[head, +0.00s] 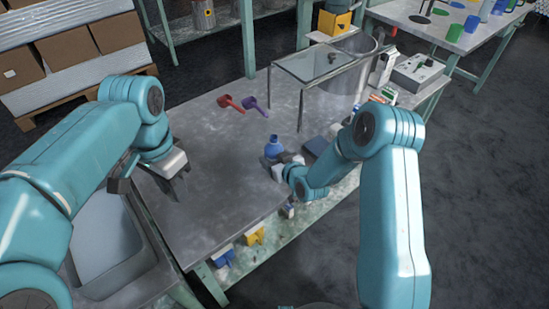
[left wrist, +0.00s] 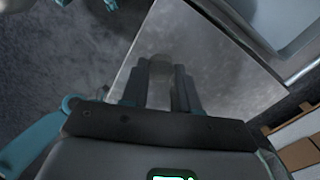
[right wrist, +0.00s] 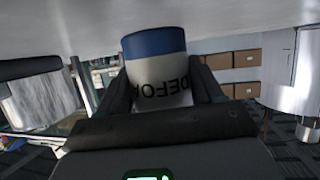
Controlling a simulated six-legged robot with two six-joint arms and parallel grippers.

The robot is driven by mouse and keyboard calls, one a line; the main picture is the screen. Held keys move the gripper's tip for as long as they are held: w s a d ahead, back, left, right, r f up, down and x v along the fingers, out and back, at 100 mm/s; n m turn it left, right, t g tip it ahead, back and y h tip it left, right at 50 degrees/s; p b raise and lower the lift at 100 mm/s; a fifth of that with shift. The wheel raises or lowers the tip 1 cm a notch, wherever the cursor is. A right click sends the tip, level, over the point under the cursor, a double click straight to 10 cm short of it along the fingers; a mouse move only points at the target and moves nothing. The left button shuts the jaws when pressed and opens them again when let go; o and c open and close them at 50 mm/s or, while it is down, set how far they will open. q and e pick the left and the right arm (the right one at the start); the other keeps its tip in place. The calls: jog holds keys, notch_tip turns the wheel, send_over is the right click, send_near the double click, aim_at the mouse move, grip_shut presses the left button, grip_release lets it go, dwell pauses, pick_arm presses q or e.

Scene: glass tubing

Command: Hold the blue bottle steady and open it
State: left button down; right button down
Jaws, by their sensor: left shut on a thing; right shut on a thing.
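The blue bottle (head: 273,147) stands upright near the table's front right edge. Its narrow blue neck points up. In the right wrist view, its blue base and white label with dark letters (right wrist: 160,72) appear upside down between the fingers. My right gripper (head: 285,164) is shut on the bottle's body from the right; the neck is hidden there. My left gripper (head: 172,196) hangs over the table's left part, well apart from the bottle. In the left wrist view it is shut on a small pale rounded thing (left wrist: 160,73), perhaps a cap; it is too dim to be sure.
A red scoop (head: 232,102) and a purple scoop (head: 254,104) lie behind the bottle. A clear-topped stand (head: 318,66) and a metal drum (head: 354,62) are at the back right. The table's middle (head: 215,155) is clear. A grey basin (head: 105,245) is at front left.

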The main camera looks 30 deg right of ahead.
jog(key=shift+r, duration=0.15)
jog(key=shift+c, duration=0.8)
grip_release()
